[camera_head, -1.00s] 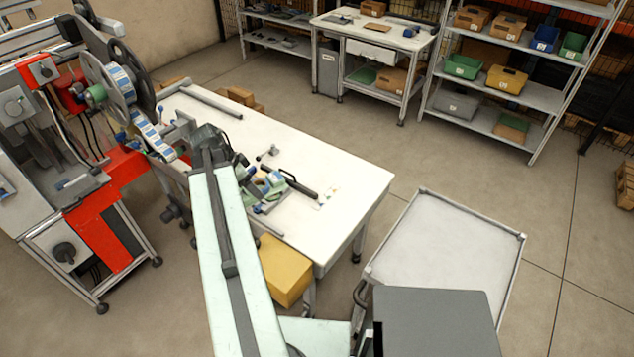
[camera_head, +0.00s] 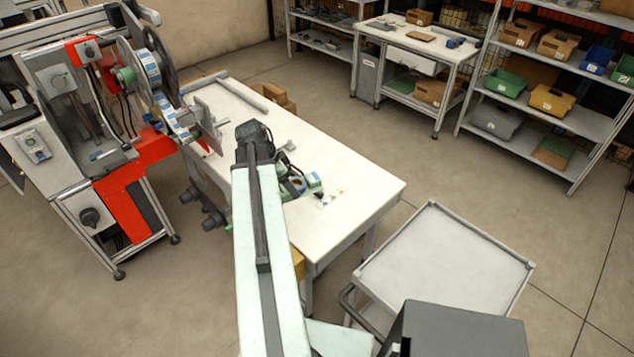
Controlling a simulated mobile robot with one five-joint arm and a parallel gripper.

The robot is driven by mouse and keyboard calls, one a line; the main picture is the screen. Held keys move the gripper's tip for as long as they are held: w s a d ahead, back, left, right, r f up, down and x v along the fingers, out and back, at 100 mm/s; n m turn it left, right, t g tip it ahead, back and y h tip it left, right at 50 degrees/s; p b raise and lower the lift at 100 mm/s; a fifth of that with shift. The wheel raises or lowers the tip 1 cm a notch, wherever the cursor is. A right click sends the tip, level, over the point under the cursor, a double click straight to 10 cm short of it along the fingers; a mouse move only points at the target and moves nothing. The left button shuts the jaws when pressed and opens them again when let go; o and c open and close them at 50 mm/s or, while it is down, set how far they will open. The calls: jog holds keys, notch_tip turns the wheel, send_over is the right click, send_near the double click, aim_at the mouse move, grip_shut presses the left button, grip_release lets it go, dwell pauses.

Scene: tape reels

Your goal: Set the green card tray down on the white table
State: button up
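The white table (camera_head: 368,188) runs from the machine toward the middle of the view. My gripper (camera_head: 298,188) is low over the table's near part, small and partly hidden behind my own pale arm. A small green piece (camera_head: 314,180), which looks like part of the green card tray, shows right at the gripper's end, beside a blue ring shape. I cannot tell whether the fingers are closed on it or whether it touches the tabletop. The rest of the tray is hidden or too small to make out.
White label-like pieces (camera_head: 331,197) lie right of the gripper, and a small grey part (camera_head: 287,146) lies behind it. The red-and-grey reel machine (camera_head: 120,150) adjoins the table's left. A grey-topped cart (camera_head: 450,262) stands right. The table's right end is clear.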

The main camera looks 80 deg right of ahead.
jog(key=w+a+f+n+b, duration=0.1)
jog(key=w+f+b, duration=0.2)
jog(key=f+b, duration=0.2)
jog(key=w+a+f+n+b, duration=0.1)
jog(key=w+a+f+b, duration=0.1)
jog(key=f+b, duration=0.3)
jog(key=w+a+f+n+t+h+b, duration=0.1)
jog(key=w+f+b, duration=0.4)
jog(key=f, duration=0.1)
jog(key=shift+a+f, duration=0.35)
jog(key=shift+a, duration=0.05)
jog(key=s+d, duration=0.2)
jog(key=d, duration=0.3)
jog(key=s+d+f+b, duration=0.1)
jog(key=s+d, duration=0.1)
jog(key=d, duration=0.2)
jog(key=s+d, duration=0.2)
jog(key=d, duration=0.3)
jog(key=shift+s+d+f+b, duration=0.15)
jog(key=shift+d+b, duration=0.2)
jog(key=shift+b, duration=0.05)
notch_tip(320, 180, down, 4)
jog(key=b, duration=0.4)
jog(key=shift+r, duration=0.25)
jog(key=shift+f, duration=0.2)
jog(key=o, duration=1.6)
jog(key=shift+c, duration=0.2)
